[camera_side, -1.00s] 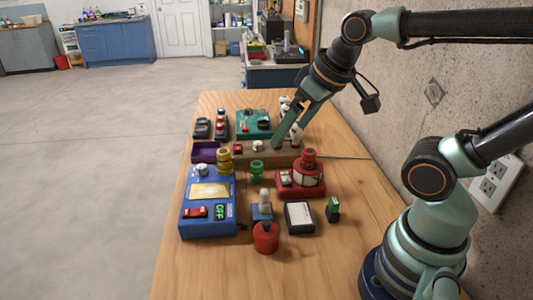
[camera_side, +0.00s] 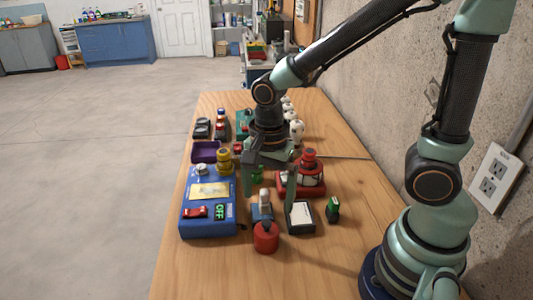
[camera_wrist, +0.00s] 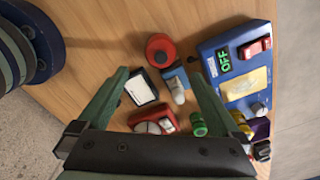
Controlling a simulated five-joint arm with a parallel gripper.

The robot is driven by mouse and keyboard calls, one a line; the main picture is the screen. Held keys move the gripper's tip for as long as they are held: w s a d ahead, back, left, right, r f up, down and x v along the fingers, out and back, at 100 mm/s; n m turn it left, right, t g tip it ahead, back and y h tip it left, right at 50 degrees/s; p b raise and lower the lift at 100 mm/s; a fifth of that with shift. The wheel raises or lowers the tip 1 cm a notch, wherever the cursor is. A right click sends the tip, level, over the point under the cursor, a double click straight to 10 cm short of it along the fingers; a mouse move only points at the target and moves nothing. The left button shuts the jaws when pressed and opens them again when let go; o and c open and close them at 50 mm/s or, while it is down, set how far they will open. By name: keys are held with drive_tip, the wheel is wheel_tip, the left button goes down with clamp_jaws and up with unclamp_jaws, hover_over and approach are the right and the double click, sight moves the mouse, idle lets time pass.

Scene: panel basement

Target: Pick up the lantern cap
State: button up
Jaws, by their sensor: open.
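I cannot tell for sure which piece is the lantern cap. A stepped red piece (camera_side: 309,157) stands at the back of a red box (camera_side: 313,190), partly behind my gripper. Similar stepped pieces are a yellow one (camera_side: 224,160) by the blue panel box and a green one (camera_side: 257,174), mostly hidden by a finger; it also shows in the wrist view (camera_wrist: 198,125). My gripper (camera_side: 268,203) points down, open and empty, its fingers spread above the middle of the items. In the wrist view my gripper (camera_wrist: 158,72) has a white-faced dark box (camera_wrist: 141,88) between its fingers, farther below.
A blue panel box (camera_side: 208,222) reading OFF stands left. A round red piece (camera_side: 266,238) and a grey-topped blue block (camera_side: 264,197) sit in front. A small green-and-black item (camera_side: 333,209) is at right. The wooden table (camera_side: 200,275) is clear in front; a wall borders the right.

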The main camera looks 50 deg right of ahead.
sight(266, 234)
drive_tip(key=shift+a+f, duration=0.1)
drive_tip(key=shift+f, duration=0.25)
wheel_tip(266, 234, down, 6)
drive_tip(key=shift+r, duration=0.1)
drive_tip(key=shift+w+f, duration=0.1)
drive_tip(key=shift+f, duration=2.9)
drive_tip(key=c, duration=1.3)
drive_tip(key=shift+r, duration=0.15)
